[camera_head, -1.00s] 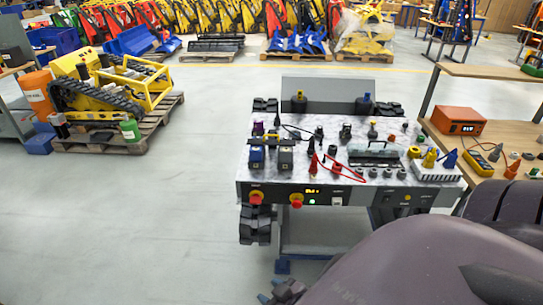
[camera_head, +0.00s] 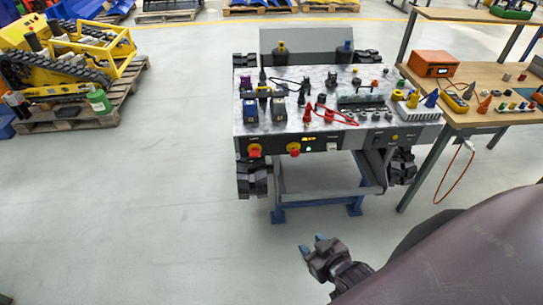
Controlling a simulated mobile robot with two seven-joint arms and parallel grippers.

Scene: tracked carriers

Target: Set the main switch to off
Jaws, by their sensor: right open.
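The tracked carrier (camera_head: 345,146) stands ahead with its dark front panel facing me. Two red knobs on yellow bases sit on the panel's left part: a left one (camera_head: 255,150) and a right one (camera_head: 294,149). Their labels are too small to read, so I cannot tell which is the main switch or how it is set. My right gripper (camera_head: 312,244) is open and empty, below and in front of the panel, well apart from the knobs. My left gripper is out of view.
Cables, connectors and two battery-like blocks lie on the carrier's top (camera_head: 300,125). A wooden workbench (camera_head: 490,75) with an orange device (camera_head: 435,64) stands close on the right. A yellow tracked machine (camera_head: 75,55) is on a pallet at left. The floor in front and left is clear.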

